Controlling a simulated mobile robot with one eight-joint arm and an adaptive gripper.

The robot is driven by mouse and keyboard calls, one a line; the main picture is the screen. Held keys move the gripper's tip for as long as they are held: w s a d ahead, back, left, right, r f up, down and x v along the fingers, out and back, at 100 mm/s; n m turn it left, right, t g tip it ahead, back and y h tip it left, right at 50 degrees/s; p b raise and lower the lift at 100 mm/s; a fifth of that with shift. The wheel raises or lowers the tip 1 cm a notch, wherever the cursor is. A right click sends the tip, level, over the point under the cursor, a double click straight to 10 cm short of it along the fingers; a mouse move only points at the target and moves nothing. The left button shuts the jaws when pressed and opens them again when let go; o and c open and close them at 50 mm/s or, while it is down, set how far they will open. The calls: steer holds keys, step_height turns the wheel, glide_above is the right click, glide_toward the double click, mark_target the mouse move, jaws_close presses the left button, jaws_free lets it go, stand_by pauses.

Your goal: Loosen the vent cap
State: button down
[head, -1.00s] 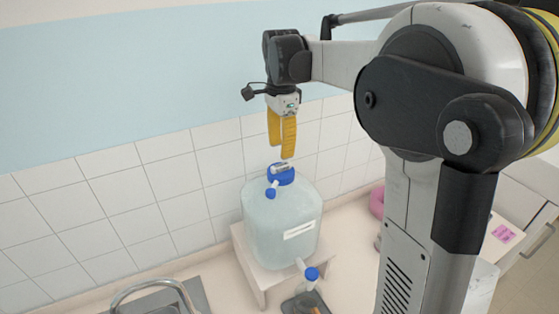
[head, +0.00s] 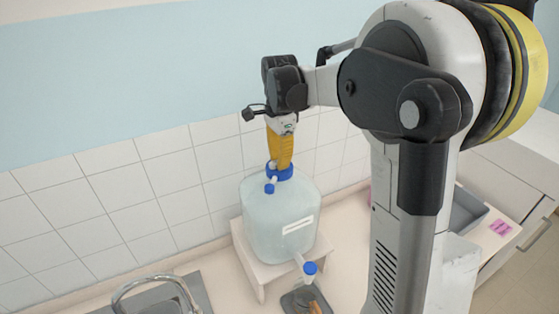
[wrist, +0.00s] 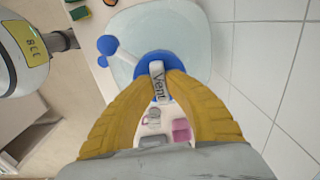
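The large translucent carboy (head: 278,225) stands on a white stand against the tiled wall. A blue cap (wrist: 157,62) sits on its top, with a pale tag marked "Vent" (wrist: 158,84) across it; the cap also shows in the head view (head: 284,175). My gripper (wrist: 161,80) points down at the cap. Its two yellow fingers close in from both sides, with their tips against the tag and cap, so it looks shut on the vent cap. The fingers hide part of the cap. The carboy is upright.
A spigot with a blue top (head: 310,268) sticks out low on the carboy, above a grey tray (head: 292,300). A sink faucet (head: 150,285) is at the front left. A grey bin (head: 466,210) and a pink label lie to the right. The tiled wall is close behind.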

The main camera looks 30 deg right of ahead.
steer(key=shift+n, duration=0.3)
steer(key=n+b, duration=0.2)
steer(key=n, duration=0.1)
steer(key=shift+f+n, duration=0.15)
steer(key=shift+n, duration=0.15)
steer(key=n+b, duration=0.1)
steer(key=n, duration=0.3)
steer(key=shift+n, duration=0.3)
steer(key=n+b, duration=0.1)
steer(key=n, duration=0.3)
steer(key=shift+n+b, duration=0.6)
steer(key=shift+n, duration=1.9)
steer(key=c, duration=1.4)
jaws_free()
